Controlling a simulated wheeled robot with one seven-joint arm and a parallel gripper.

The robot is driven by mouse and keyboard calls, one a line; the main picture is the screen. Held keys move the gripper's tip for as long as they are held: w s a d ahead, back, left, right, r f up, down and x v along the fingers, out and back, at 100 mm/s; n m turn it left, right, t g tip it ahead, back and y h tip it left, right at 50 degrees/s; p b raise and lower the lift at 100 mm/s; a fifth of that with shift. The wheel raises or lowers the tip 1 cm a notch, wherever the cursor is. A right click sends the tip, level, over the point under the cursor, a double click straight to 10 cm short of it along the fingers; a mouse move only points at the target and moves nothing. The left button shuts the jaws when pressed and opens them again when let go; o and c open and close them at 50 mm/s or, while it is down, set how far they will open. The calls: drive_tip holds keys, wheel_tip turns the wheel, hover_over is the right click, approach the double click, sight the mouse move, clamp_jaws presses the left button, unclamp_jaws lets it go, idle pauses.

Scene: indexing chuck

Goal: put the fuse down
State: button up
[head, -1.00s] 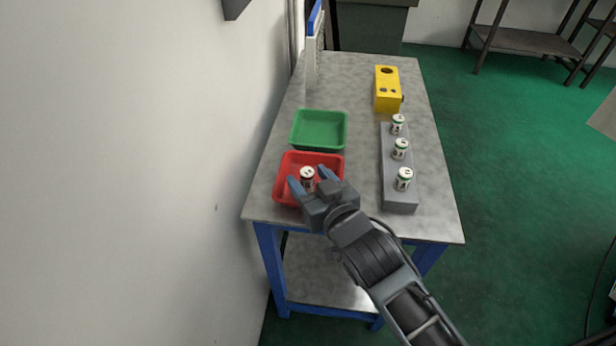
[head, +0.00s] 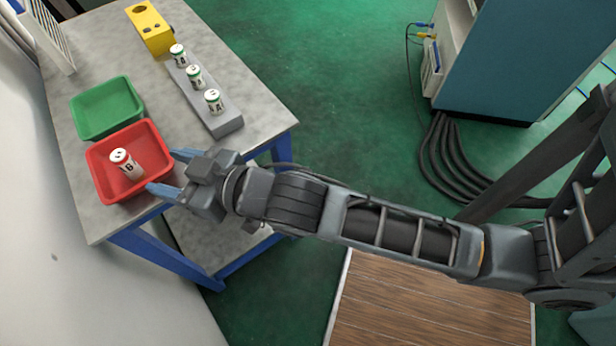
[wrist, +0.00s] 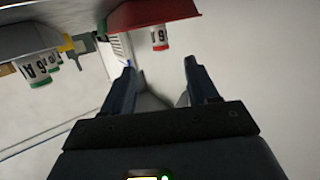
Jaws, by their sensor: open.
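A white fuse with a dark label (head: 127,164) stands in the red tray (head: 155,138) at the near end of the table. It also shows in the wrist view (wrist: 159,38), where the picture is upside down and a red band shows on the fuse. My gripper (head: 161,172) is open and empty at the tray's right side, with its fingers pointing toward the fuse and apart from it. The open fingers (wrist: 159,68) show in the wrist view with nothing between them.
A green tray (head: 75,110) lies behind the red one. A grey block (head: 226,124) holds three green-banded fuses (head: 213,101). A yellow box (head: 152,32) stands at the far end. A wall is close on the left. A blue cabinet (head: 535,60) stands at the right.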

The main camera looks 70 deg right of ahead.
drive_tip(key=s+r, duration=0.2)
drive_tip(key=s, duration=1.2)
drive_tip(key=s+d+r+g, duration=0.1)
drive_tip(key=s, duration=1.2)
drive_tip(key=shift+s+r+y, duration=0.3)
drive_tip(key=shift+s+r, duration=0.05)
drive_tip(key=shift+r, duration=0.05)
drive_tip(key=shift+d, duration=0.1)
